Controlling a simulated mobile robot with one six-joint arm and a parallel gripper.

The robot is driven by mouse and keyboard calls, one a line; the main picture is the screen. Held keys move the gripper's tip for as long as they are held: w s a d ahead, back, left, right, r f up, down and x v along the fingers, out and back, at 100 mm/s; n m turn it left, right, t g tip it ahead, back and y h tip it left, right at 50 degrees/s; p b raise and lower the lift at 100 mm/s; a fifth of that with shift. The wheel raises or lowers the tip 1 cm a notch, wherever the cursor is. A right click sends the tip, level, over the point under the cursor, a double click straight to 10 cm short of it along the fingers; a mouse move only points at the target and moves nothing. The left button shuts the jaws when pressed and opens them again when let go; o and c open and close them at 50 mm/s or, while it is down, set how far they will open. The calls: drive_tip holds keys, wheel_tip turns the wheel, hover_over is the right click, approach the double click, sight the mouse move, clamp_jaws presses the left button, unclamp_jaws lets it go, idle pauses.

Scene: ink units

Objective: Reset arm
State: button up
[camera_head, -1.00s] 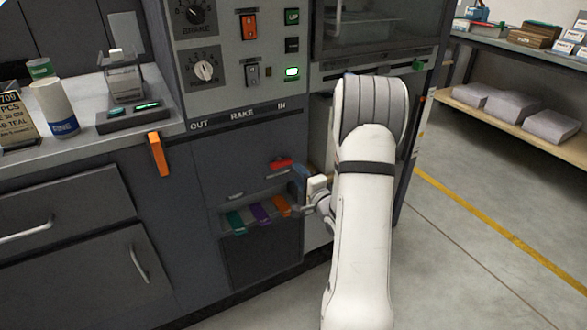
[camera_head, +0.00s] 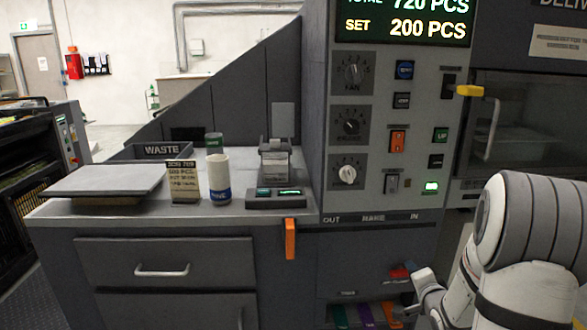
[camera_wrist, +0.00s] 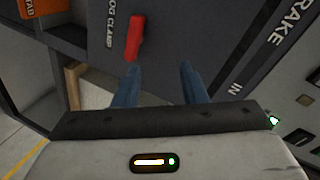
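My gripper shows in the wrist view (camera_wrist: 160,78) with its two blue fingers apart and nothing between them. A red handle (camera_wrist: 134,38) beside a partly hidden label ending in "OG CLAMP" lies beyond the fingertips, nearer the left finger and apart from it. In the head view my white arm is bent at the lower right, its wrist low in front of the dark cabinet. The red handle (camera_head: 399,272) is just left of the wrist there; the fingers are small and hard to make out.
Coloured tabs (camera_head: 365,315) sit below the red handle. An orange handle (camera_head: 290,238) sticks out from the counter's front edge. On the counter stand a white cup (camera_head: 219,180), a sign card (camera_head: 183,182) and a small device (camera_head: 275,196). A yellow handle (camera_head: 470,91) juts out at the upper right.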

drive_tip(key=s+a+r+n+g+h+p, duration=0.1)
drive_tip(key=s+a+r+n+g+p, duration=0.15)
drive_tip(key=r, duration=0.25)
drive_tip(key=s+a+r+n+g+p, duration=0.2)
drive_tip(key=r+p, duration=0.1)
drive_tip(key=r, duration=0.3)
drive_tip(key=s+a+r+n+g+y+p, duration=0.1)
drive_tip(key=s+a+r+n+g+p, duration=0.3)
drive_tip(key=s, duration=0.7)
drive_tip(key=s+a+r+n+g+p, duration=0.3)
drive_tip(key=s+a+r+n+p, duration=0.2)
drive_tip(key=s, duration=0.7)
drive_tip(key=a+r+p, duration=0.2)
drive_tip(key=a+r, duration=0.2)
drive_tip(key=r, duration=0.1)
drive_tip(key=shift+s+a+r+g+y, duration=0.2)
drive_tip(key=shift+a+r+g+y, duration=0.1)
drive_tip(key=shift+g+y, duration=0.1)
drive_tip(key=shift+n, duration=0.25)
